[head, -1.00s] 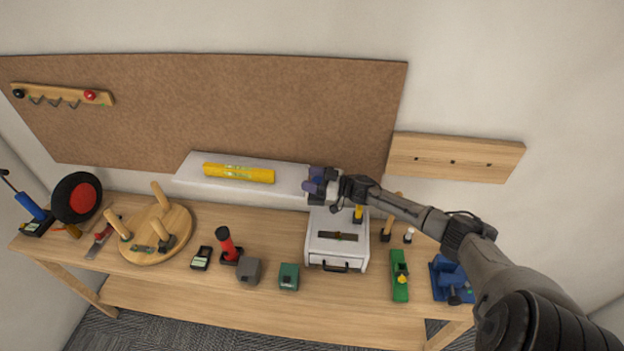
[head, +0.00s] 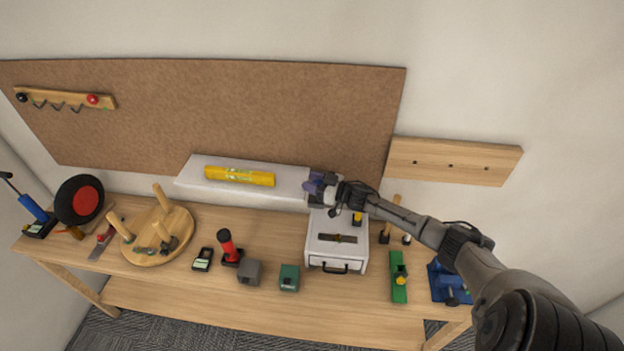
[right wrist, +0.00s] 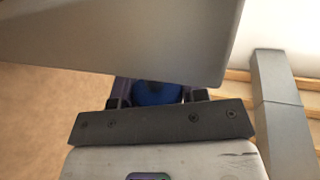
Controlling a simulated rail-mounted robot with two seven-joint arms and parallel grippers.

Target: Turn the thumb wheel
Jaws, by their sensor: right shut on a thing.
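My right gripper (head: 314,187) is at the right end of the white shelf, below the cork board. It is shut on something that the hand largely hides. In the right wrist view a rounded dark blue part (right wrist: 156,93) shows between a grey slab above and a dark bar with screws (right wrist: 160,122) below. I cannot tell whether this blue part is the thumb wheel, and no thumb wheel shows clearly elsewhere. My left gripper is not in view.
A yellow tube (head: 240,176) lies on the white shelf (head: 190,187). Below my right arm stand a white drawer box (head: 337,252), a green tool (head: 398,285) and a blue vise-like tool (head: 449,283). A round wooden stool (head: 150,245) lies legs-up at the left of the bench.

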